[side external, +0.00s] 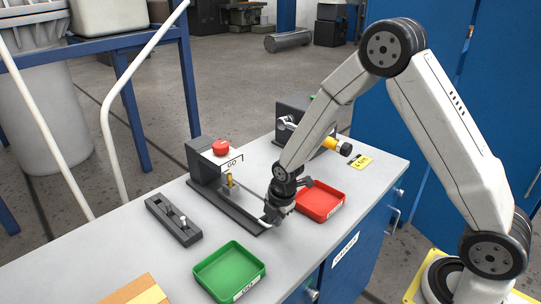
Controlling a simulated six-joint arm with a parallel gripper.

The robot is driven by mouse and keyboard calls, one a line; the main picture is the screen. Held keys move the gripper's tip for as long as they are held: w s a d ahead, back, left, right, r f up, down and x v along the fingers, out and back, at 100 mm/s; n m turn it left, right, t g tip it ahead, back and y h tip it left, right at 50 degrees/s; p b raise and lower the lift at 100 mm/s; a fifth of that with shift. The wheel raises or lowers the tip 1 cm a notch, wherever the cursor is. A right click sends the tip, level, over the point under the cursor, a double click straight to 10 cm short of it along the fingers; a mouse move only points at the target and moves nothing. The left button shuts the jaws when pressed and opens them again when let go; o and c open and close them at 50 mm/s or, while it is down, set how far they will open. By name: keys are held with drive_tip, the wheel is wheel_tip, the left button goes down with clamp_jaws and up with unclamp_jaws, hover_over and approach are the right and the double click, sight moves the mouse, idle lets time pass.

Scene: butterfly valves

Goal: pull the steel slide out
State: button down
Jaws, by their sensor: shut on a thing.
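A dark fixture (205,160) with a red button (221,147) and a pale front plate stands on the grey bench, with a long dark base rail (238,213) reaching towards the front. The steel slide (249,197) shows as a thin pale bar running from the fixture above this rail to my gripper. My gripper (269,217) points down at the front end of the rail and is shut on the slide's outer end. The jaws and wrist hide most of the grip. A small brass-coloured post (229,180) stands at the fixture's front.
A red tray (320,201) lies close to the right of my gripper. A green tray (229,270) is at the front. Another dark fixture (294,112) with a yellow part (330,143) stands behind my arm.

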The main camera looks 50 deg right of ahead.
drive_tip(key=s, duration=0.8)
drive_tip(key=shift+s, duration=0.15)
drive_tip(key=c, duration=0.6)
unclamp_jaws()
drive_tip(key=shift+c, duration=0.2)
drive_tip(key=shift+r, duration=0.15)
wheel_tip(320, 180, up, 7)
drive_tip(key=s, duration=0.1)
drive_tip(key=shift+s+r, duration=0.2)
